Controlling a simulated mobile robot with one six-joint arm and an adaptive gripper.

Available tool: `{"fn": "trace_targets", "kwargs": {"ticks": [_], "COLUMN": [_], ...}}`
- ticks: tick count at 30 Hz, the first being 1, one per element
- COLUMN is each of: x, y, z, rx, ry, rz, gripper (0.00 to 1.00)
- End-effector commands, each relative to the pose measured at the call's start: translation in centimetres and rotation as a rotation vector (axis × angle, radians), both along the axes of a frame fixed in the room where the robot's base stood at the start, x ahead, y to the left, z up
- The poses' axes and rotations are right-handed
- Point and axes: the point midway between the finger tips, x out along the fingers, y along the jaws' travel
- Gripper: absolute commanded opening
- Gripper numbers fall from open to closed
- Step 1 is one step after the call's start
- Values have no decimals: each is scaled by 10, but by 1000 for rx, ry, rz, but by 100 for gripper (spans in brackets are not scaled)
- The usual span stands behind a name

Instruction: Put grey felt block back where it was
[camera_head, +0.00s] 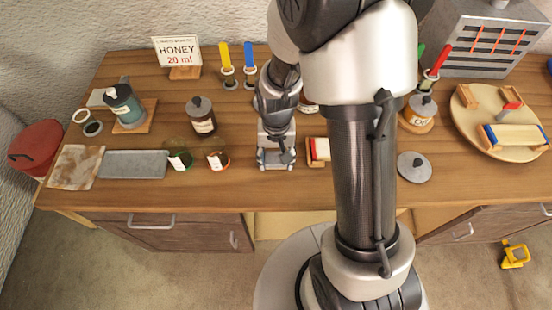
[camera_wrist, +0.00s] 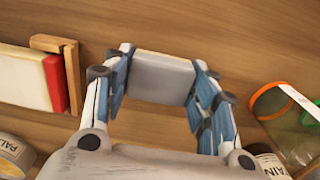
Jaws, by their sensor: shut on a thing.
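The grey felt block (camera_wrist: 160,78) is a plain pale grey slab between the two blue-padded fingers of my gripper (camera_wrist: 161,72) in the wrist view. The fingers press on its left and right ends. In the head view my gripper (camera_head: 276,160) points down at the front middle of the wooden table, and the block is mostly hidden by the fingers there. I cannot tell whether the block touches the table. A wooden holder (camera_wrist: 60,44) with a cream block and a red block stands apart to its left in the wrist view.
The table (camera_head: 250,190) holds a grey tray (camera_head: 133,164), a stained cloth (camera_head: 75,166), two glass jars (camera_head: 180,161) (camera_head: 219,160), lidded jars, and a honey sign (camera_head: 178,50). A grey lid (camera_head: 414,167) and a round board (camera_head: 500,142) with blocks lie right. A glass jar (camera_wrist: 285,125) is near my right finger.

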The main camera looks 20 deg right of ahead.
Motion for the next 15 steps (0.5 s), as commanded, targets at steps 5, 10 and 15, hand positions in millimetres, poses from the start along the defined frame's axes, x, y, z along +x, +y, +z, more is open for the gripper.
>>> {"fn": "trace_targets", "kwargs": {"ticks": [5, 10, 15], "x": [1, 1, 1], "y": [0, 0, 0], "z": [0, -4, -4], "rx": [0, 0, 0], "ry": [-2, -2, -2], "rz": [0, 0, 0], "gripper": [30, 30, 61]}}
